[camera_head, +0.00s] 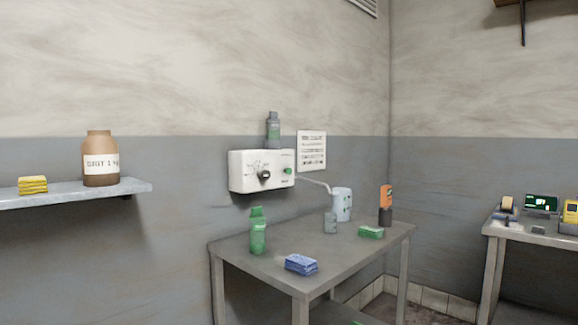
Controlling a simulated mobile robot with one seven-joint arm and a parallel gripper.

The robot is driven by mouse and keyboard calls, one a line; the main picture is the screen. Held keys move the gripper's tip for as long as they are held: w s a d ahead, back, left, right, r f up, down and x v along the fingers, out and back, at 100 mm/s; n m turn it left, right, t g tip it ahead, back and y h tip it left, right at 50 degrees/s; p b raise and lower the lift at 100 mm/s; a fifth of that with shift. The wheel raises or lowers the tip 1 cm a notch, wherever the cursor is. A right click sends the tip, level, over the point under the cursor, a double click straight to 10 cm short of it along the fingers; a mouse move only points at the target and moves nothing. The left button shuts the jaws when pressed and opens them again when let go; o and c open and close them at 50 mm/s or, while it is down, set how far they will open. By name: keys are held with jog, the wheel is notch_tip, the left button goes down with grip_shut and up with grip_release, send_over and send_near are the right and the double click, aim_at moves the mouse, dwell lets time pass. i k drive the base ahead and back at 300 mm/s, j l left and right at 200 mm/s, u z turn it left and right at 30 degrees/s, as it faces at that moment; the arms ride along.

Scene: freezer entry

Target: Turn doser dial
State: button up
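The doser (243,182) is a white box fixed to the wall above the back of a grey table. Its dark round dial (265,175) sits low on the front face, with printed marks in an arc above it. The dial's exact setting is too small to read. A green button or knob (287,171) is to the right of the dial. A spout (314,184) runs from the doser's right side down to a whitish jug (341,203) on the table. My gripper is not in view.
The grey table (262,262) holds a green bottle (258,233), a blue packet (301,265), a small grey cup (330,223), a green sponge-like block (370,232) and an orange-and-black item (386,200). A shelf (60,198) juts out at left. Another table (500,233) stands right.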

aim_at(265, 175)
jog(key=i+l, duration=0.15)
jog(key=i, duration=0.35)
jog(key=i+l+u, duration=0.1)
jog(key=i, duration=0.4)
jog(key=i+l, duration=0.3)
jog(key=i, duration=0.2)
jog(key=j+u, duration=0.05)
